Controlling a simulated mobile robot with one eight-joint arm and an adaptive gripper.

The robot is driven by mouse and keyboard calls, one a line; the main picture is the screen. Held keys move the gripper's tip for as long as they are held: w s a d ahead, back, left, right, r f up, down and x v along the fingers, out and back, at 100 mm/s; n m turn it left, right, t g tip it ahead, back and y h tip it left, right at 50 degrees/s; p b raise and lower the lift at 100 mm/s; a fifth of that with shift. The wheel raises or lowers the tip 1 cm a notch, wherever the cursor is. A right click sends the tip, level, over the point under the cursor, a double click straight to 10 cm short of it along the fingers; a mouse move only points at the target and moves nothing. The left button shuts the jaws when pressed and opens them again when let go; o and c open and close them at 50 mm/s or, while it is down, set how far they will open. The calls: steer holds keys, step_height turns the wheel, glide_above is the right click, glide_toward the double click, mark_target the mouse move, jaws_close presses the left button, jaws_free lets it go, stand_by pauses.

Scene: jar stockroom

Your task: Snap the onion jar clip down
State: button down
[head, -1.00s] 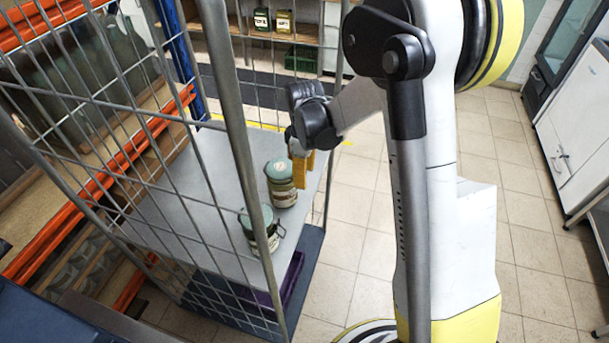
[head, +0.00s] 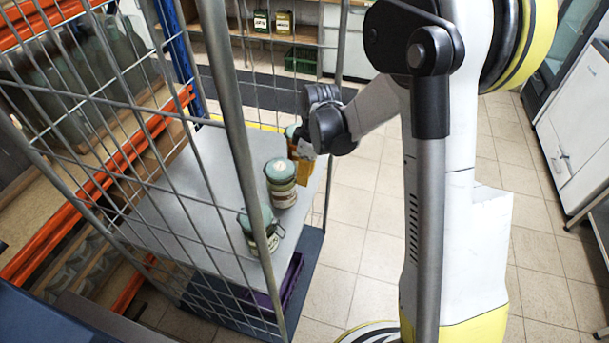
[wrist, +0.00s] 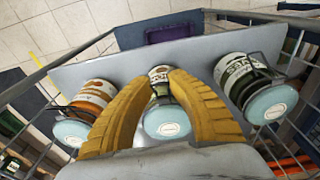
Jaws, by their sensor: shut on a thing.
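Three glass jars with pale teal lids show in the wrist view: a left one (wrist: 90,105) with an orange-toned label, a middle one (wrist: 167,118), and a right one (wrist: 250,82) with a white label. I cannot read which is the onion jar. My gripper (wrist: 164,80) has its yellow fingers shut on the middle jar, one on each side; its clip is largely hidden. In the head view a front jar (head: 260,234) and another jar (head: 282,186) stand upright on the shelf. My gripper (head: 304,168) is just beyond them, partly hidden, beside a third teal lid.
The grey shelf (head: 205,185) belongs to a wire-mesh cage trolley, with mesh and an upright bar (head: 238,130) close by. A purple crate (head: 288,284) sits below the shelf. Orange racking stands left. Tiled floor (head: 350,215) is open to the right.

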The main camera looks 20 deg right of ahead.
steer(key=f+t+y+b, duration=0.1)
steer(key=t+y+b, duration=0.1)
steer(key=b, duration=0.2)
steer(key=f+t+y+b, duration=0.1)
steer(key=t+y+b, duration=0.1)
steer(key=y+b, duration=0.1)
steer(key=d+f+t+y+b, duration=0.1)
steer(key=f+t+y+b, duration=0.1)
steer(key=b, duration=0.3)
steer(key=shift+s+y, duration=0.25)
steer(key=shift+y, duration=0.45)
steer(key=shift+w+a+f+t+y+b, duration=0.15)
steer(key=shift+t+y+b, duration=0.15)
steer(key=shift+t+y, duration=0.3)
steer(key=shift+s+a+f+t+y+b, duration=0.15)
steer(key=shift+t+y+b, duration=0.15)
steer(key=shift+t+y, duration=0.3)
steer(key=shift+w+y, duration=0.1)
steer(key=shift+y, duration=0.2)
steer(key=c, duration=1.2)
jaws_free()
steer(key=shift+d, duration=0.1)
